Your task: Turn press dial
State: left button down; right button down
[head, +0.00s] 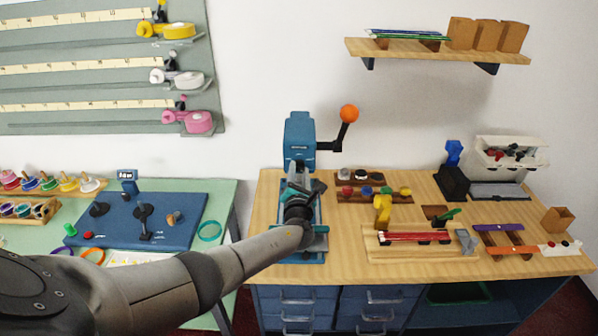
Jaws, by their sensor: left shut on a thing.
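The blue press (299,130) stands at the left end of the wooden counter, with a black crank arm and an orange ball knob (349,113) on its right side. My left arm reaches in from the lower left. My left gripper (302,187) is at the lower front of the press, shut on a part there that I take to be the press dial. The dial itself is hidden behind the gripper and wrist. My right gripper is not in view.
Small colored pots (360,190) and a wooden tray with red sticks (414,237) lie right of the press. A green table (222,195) with a blue board (190,207) adjoins on the left. A wall shelf (437,50) hangs above.

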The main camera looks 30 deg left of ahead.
pick_arm(q)
jog(key=c, duration=0.5)
grip_release()
jog(key=shift+s, duration=0.1)
jog(key=shift+s+d, duration=0.2)
jog(key=shift+s, duration=0.05)
jog(key=p+v, duration=0.3)
jog(key=v, duration=1.1)
jog(key=shift+s, duration=0.25)
jog(key=shift+f, duration=0.1)
